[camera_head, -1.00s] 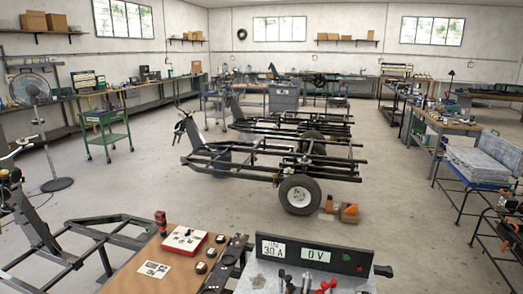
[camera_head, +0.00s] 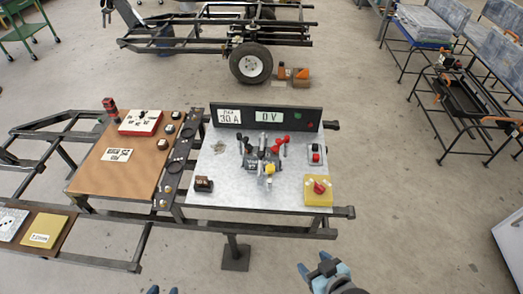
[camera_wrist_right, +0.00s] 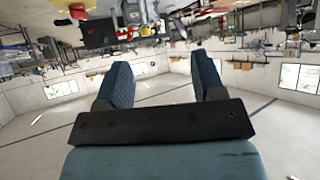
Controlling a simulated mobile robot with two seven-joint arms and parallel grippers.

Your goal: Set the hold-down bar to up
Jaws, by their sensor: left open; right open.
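A cluster of toggle clamps with red, black and yellow-tipped handles (camera_head: 268,152) stands in the middle of a grey metal panel (camera_head: 230,190). I cannot tell which part is the hold-down bar or how it is set; the parts are small and overlap. My right gripper (camera_head: 316,264) is below the panel's front edge, apart from everything. Its two blue fingers also show in the right wrist view (camera_wrist_right: 165,82), spread with nothing between them. Only the tips of my left gripper (camera_head: 163,290) show at the bottom edge, apart and empty.
A black display board (camera_head: 292,117) reading 30 A and 0 V stands along the panel's back. A yellow box with a red knob (camera_head: 319,188) and a button box (camera_head: 316,154) are at its right. A brown board (camera_head: 100,170) lies left.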

